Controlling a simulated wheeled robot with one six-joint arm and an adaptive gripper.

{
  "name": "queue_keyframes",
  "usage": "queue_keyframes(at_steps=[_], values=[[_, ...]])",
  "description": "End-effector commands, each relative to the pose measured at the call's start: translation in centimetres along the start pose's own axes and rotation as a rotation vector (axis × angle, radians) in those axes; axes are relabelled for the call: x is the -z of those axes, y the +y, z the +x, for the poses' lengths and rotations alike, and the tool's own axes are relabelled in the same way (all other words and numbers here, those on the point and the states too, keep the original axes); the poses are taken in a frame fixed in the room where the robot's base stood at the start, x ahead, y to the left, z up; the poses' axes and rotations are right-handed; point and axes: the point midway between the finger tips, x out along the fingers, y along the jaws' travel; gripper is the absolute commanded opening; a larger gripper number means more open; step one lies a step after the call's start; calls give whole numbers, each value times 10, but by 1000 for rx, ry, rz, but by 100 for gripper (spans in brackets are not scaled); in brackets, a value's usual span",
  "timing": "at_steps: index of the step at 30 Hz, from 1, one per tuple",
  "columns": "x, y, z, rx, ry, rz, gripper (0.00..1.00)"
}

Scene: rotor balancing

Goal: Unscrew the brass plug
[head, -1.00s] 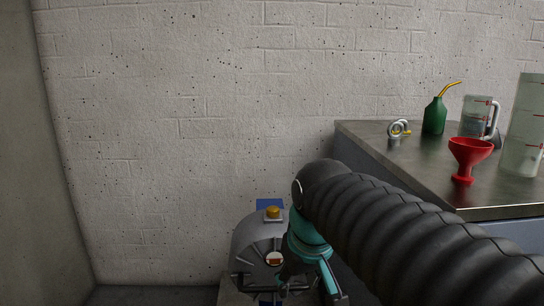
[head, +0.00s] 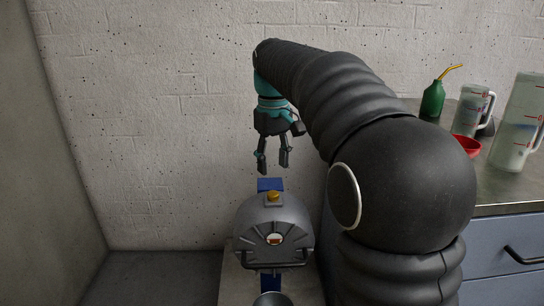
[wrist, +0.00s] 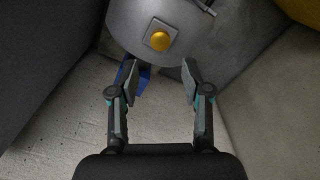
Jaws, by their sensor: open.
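The brass plug (head: 273,197) sits on top of a grey rounded housing (head: 265,222). In the wrist view the plug (wrist: 160,41) shows as a round yellow cap on a square pad, ahead of and between the fingertips. My gripper (head: 272,169) points down above the housing, a little behind and left of the plug in the head view. In the wrist view my gripper (wrist: 158,68) has its two fingers spread apart with nothing between them. The plug is clear of both fingers.
A blue piece (head: 270,184) stands behind the housing, and a grey cup (head: 271,299) is in front. The bench (head: 500,209) at right holds a green oil can (head: 432,101), a red funnel (head: 467,146) and clear jugs (head: 517,132). My arm hides part of the bench.

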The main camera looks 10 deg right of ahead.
Motion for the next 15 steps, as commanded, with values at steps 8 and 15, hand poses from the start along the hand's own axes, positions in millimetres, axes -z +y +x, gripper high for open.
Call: queue_keyframes(at_steps=[8,15], values=[[0,0,25,0,1,0,48],[0,0,52,0,1,1,48]])
